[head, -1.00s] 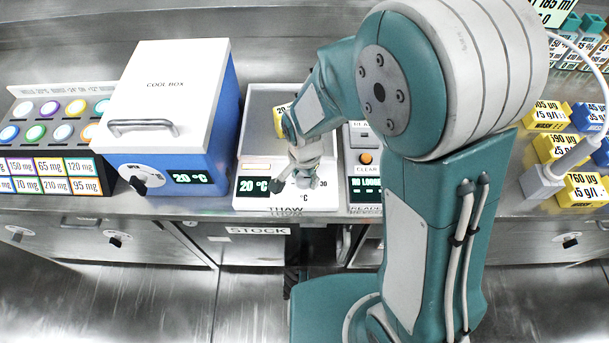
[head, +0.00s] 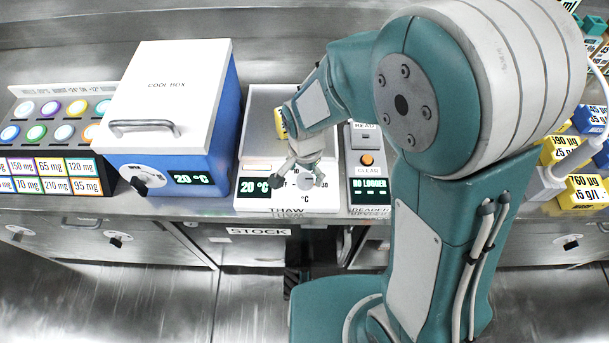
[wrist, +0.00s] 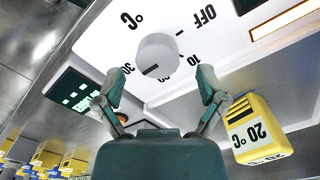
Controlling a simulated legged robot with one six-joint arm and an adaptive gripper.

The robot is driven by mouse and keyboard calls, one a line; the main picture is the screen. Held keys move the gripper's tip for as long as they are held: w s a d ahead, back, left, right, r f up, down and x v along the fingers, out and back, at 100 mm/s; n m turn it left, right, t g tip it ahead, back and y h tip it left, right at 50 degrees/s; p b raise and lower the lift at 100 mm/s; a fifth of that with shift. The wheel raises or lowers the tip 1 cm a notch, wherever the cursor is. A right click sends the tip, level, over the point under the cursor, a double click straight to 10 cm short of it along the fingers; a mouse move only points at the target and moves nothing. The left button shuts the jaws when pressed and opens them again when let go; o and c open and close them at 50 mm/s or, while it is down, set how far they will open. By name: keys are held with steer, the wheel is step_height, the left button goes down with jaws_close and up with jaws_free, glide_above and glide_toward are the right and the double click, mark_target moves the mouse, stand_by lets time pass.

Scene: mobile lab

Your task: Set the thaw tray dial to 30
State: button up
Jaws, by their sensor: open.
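The thaw tray (head: 256,108) is a white unit with a grey top, a red line and a display (head: 256,188) reading 20 °C. Its dial is a round pale knob (wrist: 157,55) in the wrist view, seen upside down. The knob's black mark (wrist: 150,70) lies on the side toward the "30" label (wrist: 124,73) but does not clearly line up with it. An "OFF" label (wrist: 204,15) is on the other side. My gripper (wrist: 160,82) is open, its fingertips on either side of the dial in the picture, apparently apart from it. In the head view my gripper (head: 299,182) hides part of the dial.
A yellow block (wrist: 258,125) marked 20 °C sits at the tray, beside my right finger in the wrist view. The cool box (head: 160,100) with its own dial (head: 139,184) stands left. A reader panel (head: 366,160) stands close at the right.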

mark_target(305, 177)
step_height(305, 177, up, 10)
steer(key=shift+f, duration=0.2)
steer(key=shift+r, duration=0.1)
stand_by(0.4)
steer(key=s+d+r+n+t, duration=0.2)
steer(key=s+d+r, duration=0.3)
steer(key=d, duration=0.3)
steer(key=s+d+r+n+t, duration=0.3)
steer(key=s+d+r+n, duration=0.2)
steer(key=d+r, duration=0.2)
steer(key=shift+s+d+r+t, duration=0.3)
steer(key=shift+s+d+r, duration=0.05)
steer(key=shift+s+d, duration=0.05)
